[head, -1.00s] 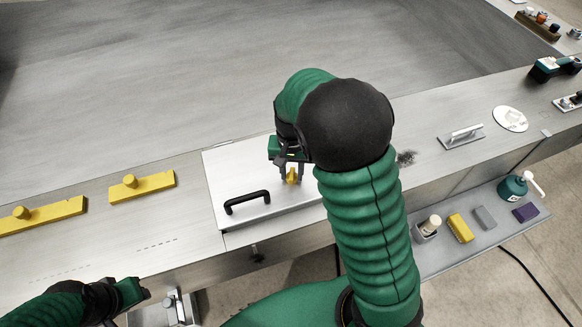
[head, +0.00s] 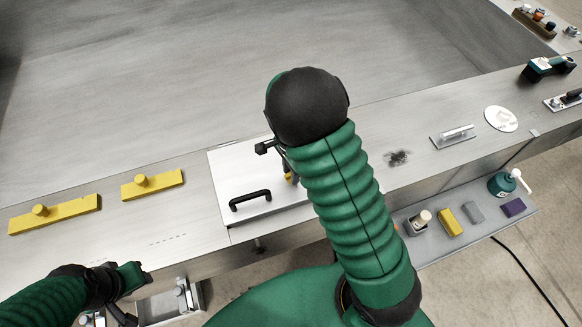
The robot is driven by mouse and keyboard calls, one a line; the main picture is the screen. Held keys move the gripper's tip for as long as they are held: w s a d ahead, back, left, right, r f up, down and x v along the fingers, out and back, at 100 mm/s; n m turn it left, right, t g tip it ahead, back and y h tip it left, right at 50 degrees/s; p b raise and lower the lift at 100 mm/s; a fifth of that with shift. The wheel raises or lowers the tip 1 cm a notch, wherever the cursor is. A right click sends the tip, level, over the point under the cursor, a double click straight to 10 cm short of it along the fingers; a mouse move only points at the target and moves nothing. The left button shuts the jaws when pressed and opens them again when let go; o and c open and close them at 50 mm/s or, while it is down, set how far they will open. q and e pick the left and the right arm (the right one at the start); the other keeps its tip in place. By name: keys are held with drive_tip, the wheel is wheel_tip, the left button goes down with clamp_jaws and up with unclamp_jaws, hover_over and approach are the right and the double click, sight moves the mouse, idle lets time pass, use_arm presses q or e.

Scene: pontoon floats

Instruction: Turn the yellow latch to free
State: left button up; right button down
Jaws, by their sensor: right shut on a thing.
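The yellow latch (head: 288,178) stands on a white hatch panel (head: 232,172) set into the metal deck. Only a sliver of the latch shows; my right forearm hides the rest, so I cannot read its angle. My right gripper (head: 287,170) is shut on the latch, its fingers mostly hidden behind the arm. A black handle (head: 250,200) lies on the panel, left of and nearer than the latch. My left gripper (head: 138,290) is at the lower left, away from the panel, and its fingers are unclear.
Two yellow bars with knobs (head: 55,214) (head: 153,185) lie on the deck to the left. A plate with a grip (head: 453,136) and a white disc (head: 501,118) lie right. A lower shelf holds a yellow block (head: 449,222) and a green bottle (head: 503,184). The far deck is clear.

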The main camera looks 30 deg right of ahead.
drive_tip(key=shift+m+p, duration=0.7)
drive_tip(key=shift+m, duration=0.5)
drive_tip(key=c, duration=1.5)
unclamp_jaws()
drive_tip(key=o, duration=0.4)
drive_tip(key=shift+w+d, duration=0.1)
drive_tip(key=shift+o, duration=0.2)
wheel_tip(320, 180, up, 17)
drive_tip(key=b, duration=0.2)
drive_tip(key=shift+f, duration=0.15)
